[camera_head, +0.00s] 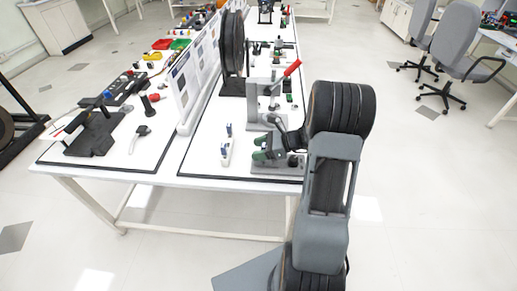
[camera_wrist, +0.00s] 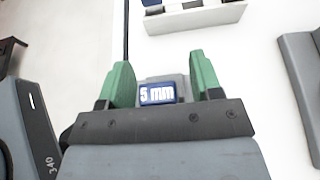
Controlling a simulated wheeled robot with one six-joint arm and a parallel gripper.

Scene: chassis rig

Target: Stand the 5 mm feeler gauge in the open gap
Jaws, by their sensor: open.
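The 5 mm feeler gauge (camera_wrist: 157,93) shows in the wrist view as a grey piece with a blue label reading "5 mm". It appears between the two green fingers of my gripper (camera_wrist: 160,62), with space on both sides. My gripper is open. In the head view my gripper (camera_head: 258,148) is low over the front right of the table, right of a white rack (camera_head: 225,152). The gauge cannot be made out there. The open gap is not clearly visible in either view.
The rack also shows at the top of the wrist view (camera_wrist: 205,17), holding dark blue pieces. A dark reel (camera_head: 232,45) and a white upright panel (camera_head: 196,75) stand farther back.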

